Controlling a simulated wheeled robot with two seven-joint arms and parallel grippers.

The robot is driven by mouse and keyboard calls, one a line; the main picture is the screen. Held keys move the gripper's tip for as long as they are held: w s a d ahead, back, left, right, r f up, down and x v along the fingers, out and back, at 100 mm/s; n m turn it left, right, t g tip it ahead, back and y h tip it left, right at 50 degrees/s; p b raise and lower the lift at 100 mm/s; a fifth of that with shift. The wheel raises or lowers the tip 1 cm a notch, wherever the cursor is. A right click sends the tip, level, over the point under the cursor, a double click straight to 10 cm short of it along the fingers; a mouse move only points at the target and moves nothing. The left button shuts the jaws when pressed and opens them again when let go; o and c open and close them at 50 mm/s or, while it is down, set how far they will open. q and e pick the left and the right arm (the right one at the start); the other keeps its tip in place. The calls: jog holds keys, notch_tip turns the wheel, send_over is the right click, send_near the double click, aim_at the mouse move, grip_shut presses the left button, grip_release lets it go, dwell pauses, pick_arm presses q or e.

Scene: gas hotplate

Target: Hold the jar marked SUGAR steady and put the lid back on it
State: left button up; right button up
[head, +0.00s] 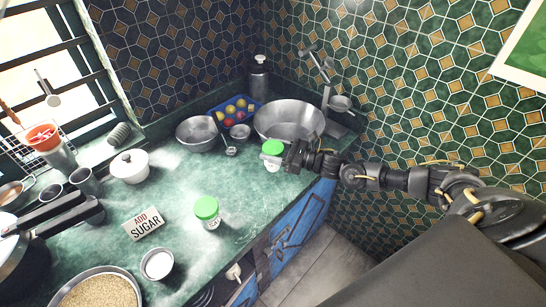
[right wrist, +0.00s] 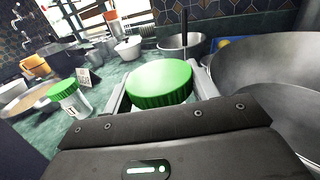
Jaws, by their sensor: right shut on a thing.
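My right gripper (head: 287,156) is shut on a pale jar with a green lid (head: 272,148), near the counter's edge in front of the big metal basin. In the right wrist view the green lid (right wrist: 160,82) shows between the two fingers; the jar's body is mostly hidden. Whether the fingers press on the lid or the jar body, I cannot tell. A second jar (head: 210,221) with a green lid (head: 206,207) stands upright on the counter; it also shows in the right wrist view (right wrist: 72,98). I cannot read either jar's label. My left gripper is not in view.
A sign reading ADD SUGAR (head: 144,224) stands by a small cup of white stuff (head: 158,264) and a pan of grains (head: 98,291). A white lidded pot (head: 130,167), a metal pan (head: 197,133) and the basin (head: 290,118) stand behind. Counter between the jars is clear.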

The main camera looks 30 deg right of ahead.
jog(key=s+a+r+b, duration=0.4)
jog(key=s+a+r, duration=0.2)
jog(key=s+r, duration=0.3)
jog(key=s, duration=0.3)
jog(key=shift+s, duration=0.15)
jog(key=o, duration=0.5)
jog(key=c, duration=0.8)
jog(key=shift+o, duration=0.2)
